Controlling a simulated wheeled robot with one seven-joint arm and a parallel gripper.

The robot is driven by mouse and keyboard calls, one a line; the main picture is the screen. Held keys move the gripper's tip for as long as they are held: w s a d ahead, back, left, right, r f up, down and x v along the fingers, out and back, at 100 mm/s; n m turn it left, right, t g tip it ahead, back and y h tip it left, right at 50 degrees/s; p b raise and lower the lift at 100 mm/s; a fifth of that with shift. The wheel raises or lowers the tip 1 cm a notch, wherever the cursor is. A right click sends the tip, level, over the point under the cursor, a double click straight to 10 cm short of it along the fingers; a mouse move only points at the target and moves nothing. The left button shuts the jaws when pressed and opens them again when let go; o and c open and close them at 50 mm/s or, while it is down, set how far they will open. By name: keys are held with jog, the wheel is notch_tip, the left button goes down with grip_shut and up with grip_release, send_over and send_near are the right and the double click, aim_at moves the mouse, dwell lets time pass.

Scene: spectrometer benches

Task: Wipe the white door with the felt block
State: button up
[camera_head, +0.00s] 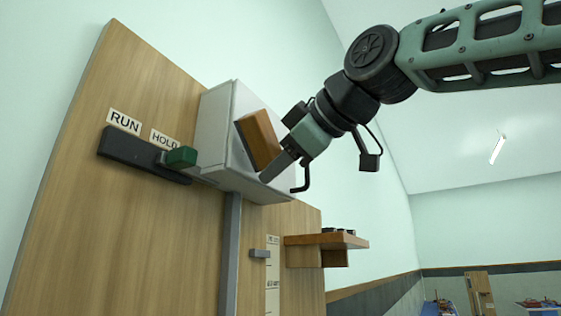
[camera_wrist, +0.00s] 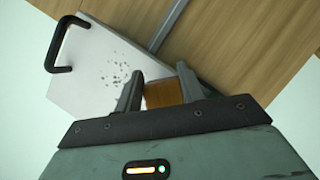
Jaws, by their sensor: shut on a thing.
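The white door (camera_wrist: 85,88) is the front of a white box on a wooden panel; the box also shows in the head view (camera_head: 215,120). A black handle (camera_wrist: 62,42) is on the door, and a patch of dark specks (camera_wrist: 118,76) lies on its face near my fingers. My gripper (camera_head: 284,162) is shut on the brown felt block (camera_head: 262,140). In the wrist view the block (camera_wrist: 162,95) sits between the two grey fingers. The block is tilted and close in front of the door; I cannot tell whether it touches. Its door-facing side is mostly hidden.
Left of the box, a dark slide bar (camera_head: 130,149) with a green knob (camera_head: 181,157) sits under RUN and HOLD labels. A grey vertical channel (camera_head: 230,250) runs below the box. A small wooden shelf (camera_head: 325,240) juts out lower right. Open room lies at right.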

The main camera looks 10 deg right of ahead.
jog(key=shift+w+a+p, duration=0.45)
jog(key=shift+w+a, duration=0.15)
jog(key=shift+a, duration=0.15)
dwell(0.3)
jog(key=shift+w+d+b, duration=0.45)
jog(key=shift+w+d, duration=0.9)
jog(key=shift+w, duration=0.2)
